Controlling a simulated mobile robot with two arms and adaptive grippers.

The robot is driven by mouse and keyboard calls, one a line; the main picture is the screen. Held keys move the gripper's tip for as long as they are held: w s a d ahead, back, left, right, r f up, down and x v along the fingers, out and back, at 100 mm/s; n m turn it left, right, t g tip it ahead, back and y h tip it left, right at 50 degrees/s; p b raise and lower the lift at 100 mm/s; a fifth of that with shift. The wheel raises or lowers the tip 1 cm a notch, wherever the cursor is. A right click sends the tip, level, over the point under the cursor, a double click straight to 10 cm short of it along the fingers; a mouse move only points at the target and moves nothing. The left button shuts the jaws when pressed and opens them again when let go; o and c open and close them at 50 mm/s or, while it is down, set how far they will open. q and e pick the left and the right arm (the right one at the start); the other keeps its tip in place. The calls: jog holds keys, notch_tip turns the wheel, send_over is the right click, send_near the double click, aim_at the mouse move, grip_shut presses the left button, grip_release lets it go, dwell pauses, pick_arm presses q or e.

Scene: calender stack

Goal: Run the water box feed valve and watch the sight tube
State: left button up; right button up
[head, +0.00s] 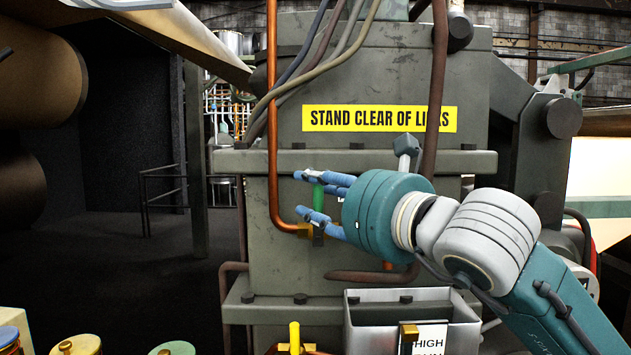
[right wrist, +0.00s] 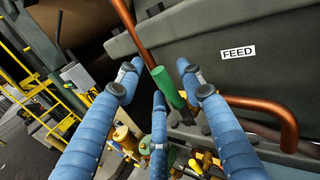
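The feed valve's green handle (head: 319,202) stands upright on a brass fitting (head: 305,231) at the foot of a copper pipe. In the right wrist view the green handle (right wrist: 168,88) is near a white FEED label (right wrist: 238,52). My right gripper (head: 308,195) is open, its blue fingers on either side of the handle. The right wrist view shows gaps between the handle and the two upper fingertips; contact with the third finger is unclear. The metal water box (head: 372,332) is below, with a partly cut-off card (head: 430,338) reading HIGH. I cannot make out the sight tube. My left gripper is out of view.
A vertical copper pipe (head: 272,110) runs just left of the fingers. A yellow handle (head: 294,336) stands at the bottom edge, left of the box. A yellow sign (head: 375,119) on the grey machine warns to stand clear. Dark open floor lies to the left.

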jog(key=shift+w+a, duration=0.1)
jog(key=shift+w, duration=0.1)
grip_shut()
jog(key=a+f+n+g+h+b, duration=0.2)
jog(key=a+n+h, duration=0.2)
jog(key=a+n, duration=0.1)
jog(key=shift+a+f+n+g, duration=0.25)
jog(key=shift+n+g, duration=0.15)
jog(key=shift+n, duration=0.3)
dwell(0.4)
jog(key=shift+h, duration=0.3)
